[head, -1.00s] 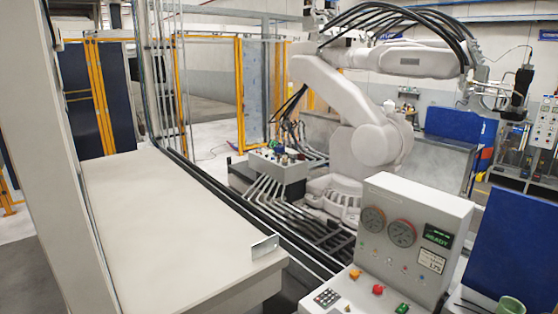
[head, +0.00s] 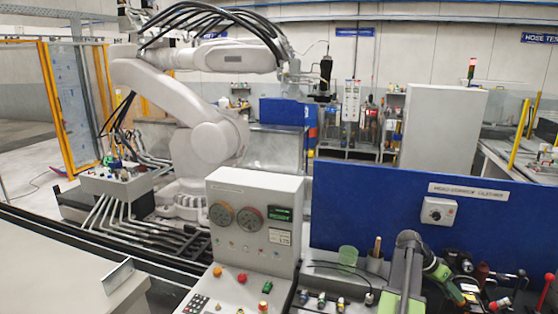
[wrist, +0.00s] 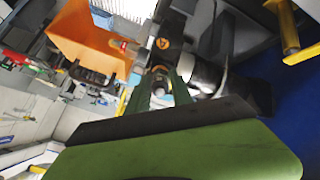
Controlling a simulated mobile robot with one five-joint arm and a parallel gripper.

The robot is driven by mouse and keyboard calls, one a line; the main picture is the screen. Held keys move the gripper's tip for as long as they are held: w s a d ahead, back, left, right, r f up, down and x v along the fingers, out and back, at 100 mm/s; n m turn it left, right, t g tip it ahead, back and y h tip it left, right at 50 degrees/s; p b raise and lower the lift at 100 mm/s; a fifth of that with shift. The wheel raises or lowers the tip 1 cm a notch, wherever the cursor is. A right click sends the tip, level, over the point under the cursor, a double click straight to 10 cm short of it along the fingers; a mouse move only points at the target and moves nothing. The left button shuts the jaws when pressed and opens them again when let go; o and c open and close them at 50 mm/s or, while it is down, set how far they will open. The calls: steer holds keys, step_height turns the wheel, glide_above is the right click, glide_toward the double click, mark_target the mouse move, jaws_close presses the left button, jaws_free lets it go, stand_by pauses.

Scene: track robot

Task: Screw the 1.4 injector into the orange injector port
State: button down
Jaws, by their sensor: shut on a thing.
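My gripper (wrist: 160,92) shows in the wrist view as green jaw parts, with a broad green piece close to the lens. It is shut on a small grey, round-ended piece, partly hidden; I cannot read a 1.4 mark on it. In the head view my grey and green arm rises at the bottom right and bends down to the right over the bench; the gripper's tips are not clear there. Several small injector-like parts (head: 321,300) stand on the bench left of my arm. I cannot make out the orange injector port for certain.
A blue panel (head: 375,205) with a knob box stands behind the bench. A gauge console (head: 255,210) stands to its left. A green cup (head: 348,257) and dark cables lie near my arm. The wrist view shows an orange bin (wrist: 85,40) and a silver cylinder (wrist: 207,76).

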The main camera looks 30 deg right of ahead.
steer(key=shift+m, duration=0.5)
steer(key=m, duration=1)
steer(key=shift+m, duration=1)
